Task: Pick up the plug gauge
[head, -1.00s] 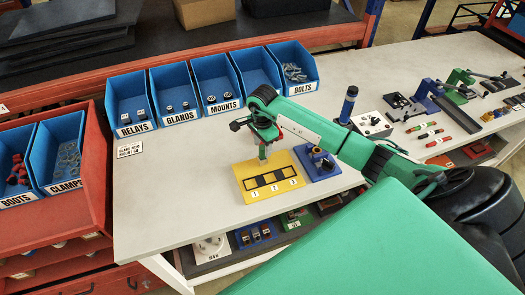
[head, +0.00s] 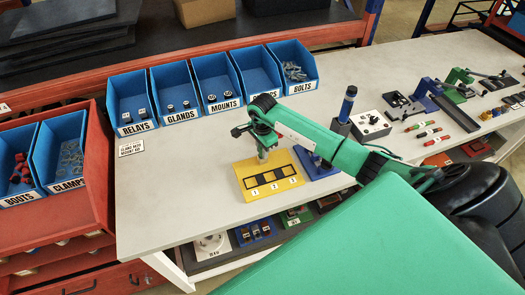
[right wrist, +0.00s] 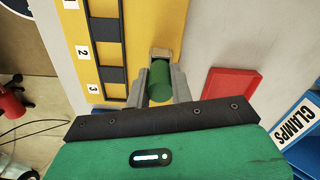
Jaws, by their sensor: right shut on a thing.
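The plug gauge (right wrist: 160,84) shows in the right wrist view as a green cylinder with a pale, metallic-looking far end. My right gripper (right wrist: 158,88) is shut on it, with one grey finger on each side of the green part. In the head view my right gripper (head: 263,154) points down at the back edge of the yellow block (head: 243,184), which has dark slots marked 1, 2, 3. The block also shows in the right wrist view (right wrist: 173,25). I cannot tell whether the gauge touches the block. My left gripper is not in view.
A blue fixture (head: 318,172) stands just right of the yellow block. Blue bins (head: 180,118) line the table's back. The white table (head: 180,205) is clear left of the block.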

